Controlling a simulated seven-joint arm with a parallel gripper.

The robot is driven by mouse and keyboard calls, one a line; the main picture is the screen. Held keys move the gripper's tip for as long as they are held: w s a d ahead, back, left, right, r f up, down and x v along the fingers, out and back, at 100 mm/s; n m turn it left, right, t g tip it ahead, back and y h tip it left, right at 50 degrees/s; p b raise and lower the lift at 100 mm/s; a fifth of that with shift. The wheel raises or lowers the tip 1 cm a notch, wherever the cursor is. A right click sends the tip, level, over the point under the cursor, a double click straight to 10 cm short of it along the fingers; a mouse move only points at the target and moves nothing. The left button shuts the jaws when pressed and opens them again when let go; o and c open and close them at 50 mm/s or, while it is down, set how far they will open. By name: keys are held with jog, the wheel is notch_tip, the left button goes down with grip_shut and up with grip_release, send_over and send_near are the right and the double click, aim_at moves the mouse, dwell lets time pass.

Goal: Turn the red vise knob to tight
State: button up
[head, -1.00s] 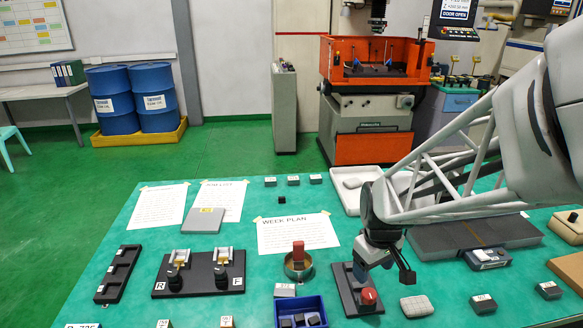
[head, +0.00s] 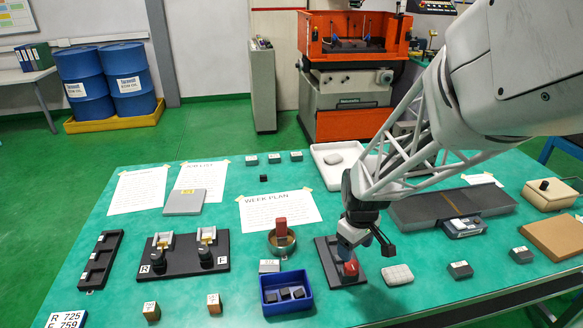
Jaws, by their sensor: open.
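The red vise knob (head: 351,269) sits on a small dark base plate (head: 325,252) near the front middle of the teal table. My gripper (head: 367,251) is open and points down right over the knob and plate. One dark finger shows clear to the right of the knob. The other side of the gripper overlaps the knob's top in the picture, so I cannot tell whether it touches. The vise body behind the knob is mostly hidden by my gripper.
A blue bin (head: 270,304) with dark blocks and a brass ring (head: 272,243) with a red-brown block stand left of the plate. A pale ribbed block (head: 398,275) lies close on the right. A black two-station fixture (head: 183,268) is farther left.

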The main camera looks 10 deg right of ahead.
aim_at(352, 264)
jog(key=shift+f, duration=3.35)
jog(key=shift+c, duration=0.3)
jog(key=c, duration=0.9)
